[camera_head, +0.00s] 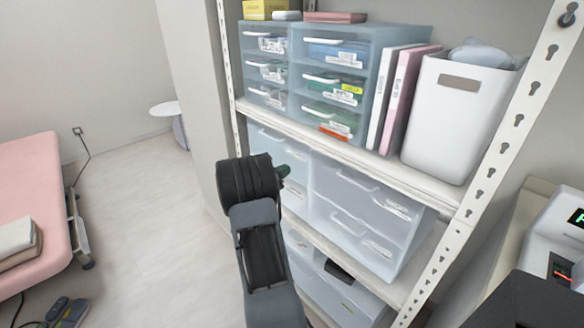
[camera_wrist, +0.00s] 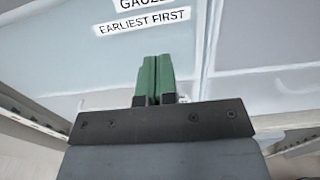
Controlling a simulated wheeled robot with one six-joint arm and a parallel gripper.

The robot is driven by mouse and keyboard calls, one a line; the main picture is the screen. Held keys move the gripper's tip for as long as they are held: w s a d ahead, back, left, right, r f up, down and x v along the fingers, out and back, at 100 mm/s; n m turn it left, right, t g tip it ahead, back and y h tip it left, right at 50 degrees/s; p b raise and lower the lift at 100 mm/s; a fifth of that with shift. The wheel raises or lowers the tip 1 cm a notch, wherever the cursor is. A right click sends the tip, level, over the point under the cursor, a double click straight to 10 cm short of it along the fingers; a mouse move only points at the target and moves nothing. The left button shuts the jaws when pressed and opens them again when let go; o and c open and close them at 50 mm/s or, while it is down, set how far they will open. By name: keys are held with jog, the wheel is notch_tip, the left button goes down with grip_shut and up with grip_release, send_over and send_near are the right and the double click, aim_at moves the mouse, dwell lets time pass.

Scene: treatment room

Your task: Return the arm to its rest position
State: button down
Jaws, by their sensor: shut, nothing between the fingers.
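My arm (camera_head: 262,240) reaches up from the bottom of the head view toward the shelving unit. My gripper (camera_head: 284,171) shows there only as a small green tip beside the dark wrist, in front of the middle-shelf drawers. In the wrist view my gripper (camera_wrist: 157,78) has its two green fingers together with nothing between them. Behind the fingers is a translucent drawer front (camera_wrist: 80,60) with a label (camera_wrist: 141,22) reading "EARLIEST FIRST". I cannot tell from these views how far the fingertips are from the drawer front.
The metal shelf (camera_head: 360,158) holds small drawer units (camera_head: 335,80), binders (camera_head: 402,95) and a white bin (camera_head: 455,115). Larger drawers (camera_head: 365,205) sit below. A pink bed (camera_head: 30,190) is at the left, a device (camera_head: 560,245) at the right. Floor (camera_head: 140,220) between bed and shelf is clear.

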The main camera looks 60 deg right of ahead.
jog(key=v, duration=0.9)
jog(key=s+a+f+m+g+y, duration=0.2)
jog(key=s+a+f+m+y, duration=0.3)
jog(key=f+m, duration=0.1)
jog(key=s+a+r+m+t+y+p, duration=0.1)
jog(key=a+m+y+p, duration=0.15)
jog(key=a, duration=0.25)
jog(key=s+a+r+m+y+p, duration=0.1)
jog(key=s+a+r+m+y, duration=0.1)
jog(key=a+y, duration=0.15)
jog(key=s+a+r+m+t+y+p, duration=0.1)
jog(key=a+r+m+t+y+p, duration=0.1)
jog(key=a+r, duration=0.7)
jog(key=s+a+r+m+t+y+p, duration=0.1)
jog(key=a+r+t+y+p, duration=0.3)
jog(key=a, duration=1.1)
notch_tip(320, 180, up, 5)
jog(key=m+t+p, duration=0.1)
jog(key=t+p, duration=0.2)
jog(key=shift+s+a+y, duration=0.3)
jog(key=shift+s+a, duration=0.05)
jog(key=shift+a, duration=0.05)
jog(key=shift+d+r+m, duration=0.15)
jog(key=shift+m, duration=0.2)
